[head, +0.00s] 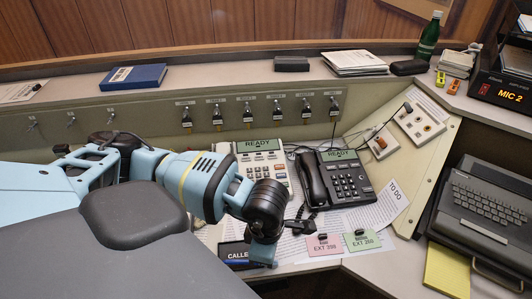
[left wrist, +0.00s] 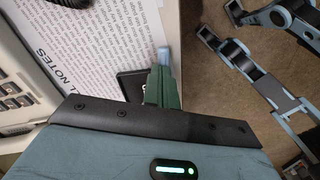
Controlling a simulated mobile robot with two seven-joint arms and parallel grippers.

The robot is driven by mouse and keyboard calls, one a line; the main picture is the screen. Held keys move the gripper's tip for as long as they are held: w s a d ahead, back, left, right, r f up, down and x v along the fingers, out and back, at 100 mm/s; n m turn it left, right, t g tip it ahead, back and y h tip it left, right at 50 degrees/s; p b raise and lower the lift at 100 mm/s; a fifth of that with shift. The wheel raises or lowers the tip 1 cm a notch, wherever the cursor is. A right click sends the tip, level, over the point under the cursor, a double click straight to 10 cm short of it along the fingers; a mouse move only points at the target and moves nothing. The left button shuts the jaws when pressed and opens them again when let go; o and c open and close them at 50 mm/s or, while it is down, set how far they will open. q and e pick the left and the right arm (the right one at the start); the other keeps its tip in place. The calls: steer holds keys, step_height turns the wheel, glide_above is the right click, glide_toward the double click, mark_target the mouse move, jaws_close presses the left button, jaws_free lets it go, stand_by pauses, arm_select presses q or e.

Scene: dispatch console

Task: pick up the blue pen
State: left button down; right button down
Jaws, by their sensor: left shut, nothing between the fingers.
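I cannot make out the blue pen in either view; my left arm and gripper cover part of the desk. My left gripper (head: 262,254) points down at the front of the desk, just right of the dark CALLER sign (head: 235,257). In the left wrist view the slim green fingers with a pale blue tip (left wrist: 163,62) are together and empty. They are over the edge of a printed notes sheet (left wrist: 85,35), by the desk's front edge. A small black item (left wrist: 132,86) lies partly hidden beside them.
A black desk phone (head: 340,178) and a beige phone (head: 262,160) stand behind my gripper. Pink (head: 323,245) and green (head: 361,240) extension cards lie to its right. A dark laptop-like terminal (head: 485,205) and yellow pad (head: 447,272) are far right. Brown floor (left wrist: 225,85) lies beyond the edge.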

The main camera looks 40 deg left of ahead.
arm_select(q)
steer(key=d, duration=0.2)
steer(key=w+d+f, duration=0.1)
steer(key=shift+w+d+r, duration=0.1)
steer(key=shift+w+d, duration=0.25)
steer(key=shift+d, duration=0.15)
steer(key=shift+w+r, duration=0.1)
arm_select(e)
steer(key=shift+w+f, duration=0.1)
steer(key=shift+f, duration=0.05)
